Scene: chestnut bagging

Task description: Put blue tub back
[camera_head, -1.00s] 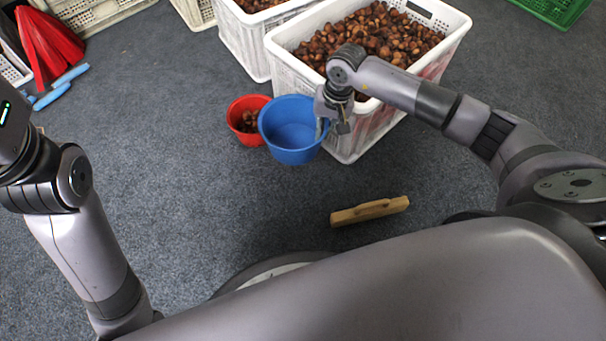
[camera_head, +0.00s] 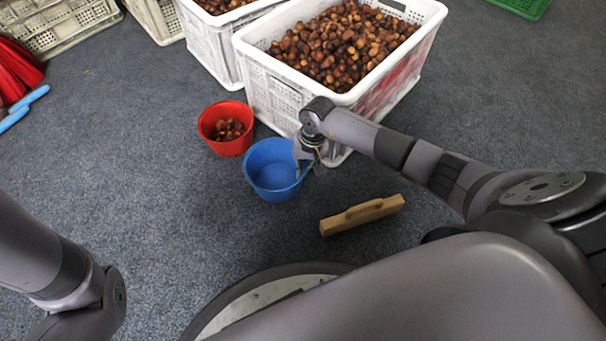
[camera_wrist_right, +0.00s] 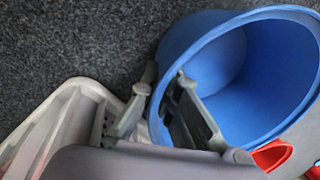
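The blue tub (camera_head: 268,176) is upright in the head view, in front of the white chestnut crate and to the lower right of the red tub (camera_head: 208,128). My right gripper (camera_head: 308,160) is at its right rim. In the right wrist view one finger is outside the blue tub (camera_wrist_right: 225,70) and the other inside, and the gripper (camera_wrist_right: 165,80) is shut on the wall. The tub looks empty; I cannot tell whether its base touches the floor. Only my left arm's links show at the left edge; its gripper is out of view.
A white crate (camera_head: 285,98) full of chestnuts stands just behind the tubs, with another white crate (camera_head: 208,50) beside it. The red tub holds some chestnuts. A wooden block with a handle (camera_head: 362,214) lies at the right.

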